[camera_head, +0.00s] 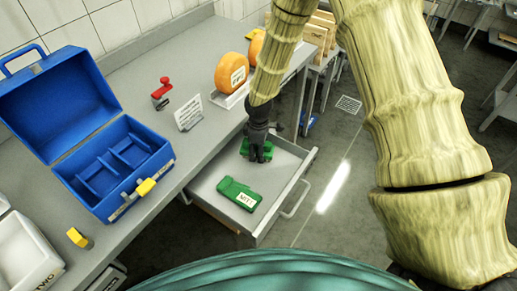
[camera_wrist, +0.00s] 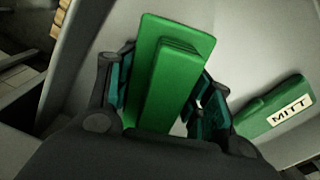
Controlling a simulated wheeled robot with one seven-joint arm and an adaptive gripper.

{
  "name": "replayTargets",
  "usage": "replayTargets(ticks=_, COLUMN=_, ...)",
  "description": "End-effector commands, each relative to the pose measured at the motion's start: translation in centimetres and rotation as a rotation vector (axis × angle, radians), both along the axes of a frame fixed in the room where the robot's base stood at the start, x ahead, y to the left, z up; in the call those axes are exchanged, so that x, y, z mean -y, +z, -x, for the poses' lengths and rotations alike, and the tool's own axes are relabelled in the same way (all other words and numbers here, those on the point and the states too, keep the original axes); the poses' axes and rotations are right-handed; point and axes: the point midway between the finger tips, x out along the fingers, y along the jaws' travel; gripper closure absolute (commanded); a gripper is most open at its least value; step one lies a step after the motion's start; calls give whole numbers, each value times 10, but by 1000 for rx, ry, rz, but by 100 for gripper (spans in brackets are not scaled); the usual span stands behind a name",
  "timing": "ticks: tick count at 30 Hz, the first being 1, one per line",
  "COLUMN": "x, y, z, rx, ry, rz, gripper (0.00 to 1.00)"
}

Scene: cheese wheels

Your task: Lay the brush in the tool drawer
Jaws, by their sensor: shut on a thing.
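My gripper (camera_head: 259,156) is over the far end of the open tool drawer (camera_head: 216,207). It is shut on a green block-shaped thing, which I take for the brush (camera_head: 245,147). In the wrist view the brush (camera_wrist: 178,72) stands between the two fingers, with a raised, ridged part on one face. In the camera_head view the gripper hides much of the brush. I cannot tell whether it touches the drawer floor. A green mitt (camera_head: 238,193) labelled "MITT" lies in the near part of the drawer, apart from the gripper.
An open blue box (camera_head: 88,180) with compartments and a yellow latch stands on the grey counter (camera_head: 190,60). A small red thing (camera_head: 161,92), a white printed card (camera_head: 188,112) and an orange cheese wheel (camera_head: 231,72) stand behind. Drawer floor around the mitt is bare.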

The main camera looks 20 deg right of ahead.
Motion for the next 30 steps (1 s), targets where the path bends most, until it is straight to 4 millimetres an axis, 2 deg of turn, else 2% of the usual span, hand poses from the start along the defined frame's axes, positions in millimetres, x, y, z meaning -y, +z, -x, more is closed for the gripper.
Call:
replayTargets(ticks=13, x=0, y=-7, z=0, rx=0, ry=0, rz=0, gripper=75)
replayTargets(ticks=14, x=0, y=-6, z=0, rx=0, ry=0, rz=0, gripper=44)
replayTargets(ticks=16, x=0, y=-6, z=0, rx=0, ry=0, rz=0, gripper=31)
replayTargets(ticks=17, x=0, y=-6, z=0, rx=0, ry=0, rz=0, gripper=28)
replayTargets(ticks=30, x=0, y=-1, z=0, rx=1, ry=-1, rz=0, gripper=28)
